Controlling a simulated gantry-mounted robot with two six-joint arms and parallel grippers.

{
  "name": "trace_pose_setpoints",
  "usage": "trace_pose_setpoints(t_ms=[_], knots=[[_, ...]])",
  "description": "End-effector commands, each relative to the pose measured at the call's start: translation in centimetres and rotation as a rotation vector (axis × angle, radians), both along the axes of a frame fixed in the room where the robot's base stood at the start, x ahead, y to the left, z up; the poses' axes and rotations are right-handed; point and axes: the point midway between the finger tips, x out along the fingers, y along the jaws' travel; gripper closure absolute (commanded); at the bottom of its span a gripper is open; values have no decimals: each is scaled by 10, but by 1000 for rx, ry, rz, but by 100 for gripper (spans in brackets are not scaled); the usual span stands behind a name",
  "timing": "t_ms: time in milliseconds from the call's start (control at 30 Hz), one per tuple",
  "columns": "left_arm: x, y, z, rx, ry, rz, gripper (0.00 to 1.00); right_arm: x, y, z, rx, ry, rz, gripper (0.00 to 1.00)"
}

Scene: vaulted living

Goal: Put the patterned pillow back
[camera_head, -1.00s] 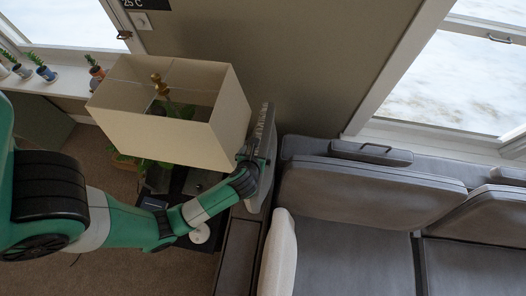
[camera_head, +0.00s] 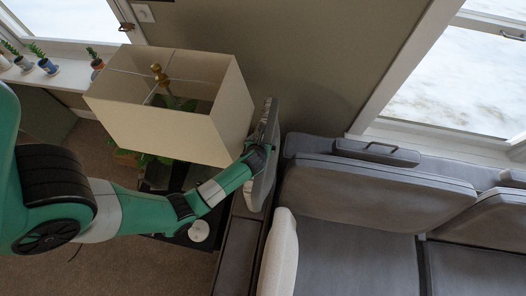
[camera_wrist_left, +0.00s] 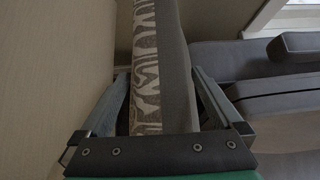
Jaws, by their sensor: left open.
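In the left wrist view the pillow (camera_wrist_left: 148,75) shows a wavy light-and-brown face and a plain grey side. My left gripper (camera_head: 262,156) is at the pillow, its fingertips mostly hidden in the head view. In the wrist view the left gripper (camera_wrist_left: 158,92) is open, with one finger on each side of the pillow. My right gripper is not in view.
A square lampshade (camera_head: 160,125) stands close left of the pillow. The window wall is behind.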

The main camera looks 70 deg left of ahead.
Motion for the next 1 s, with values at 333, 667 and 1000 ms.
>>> trace_pose_setpoints(t_ms=[333, 667, 1000], knots=[[0, 0, 0, 0, 1, -1, 52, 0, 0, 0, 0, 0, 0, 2], [0, -1, 1, 0, 1, -1, 100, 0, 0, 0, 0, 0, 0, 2], [1, 0, 2, 2, -3, -1, 100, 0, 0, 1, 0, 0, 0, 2]])
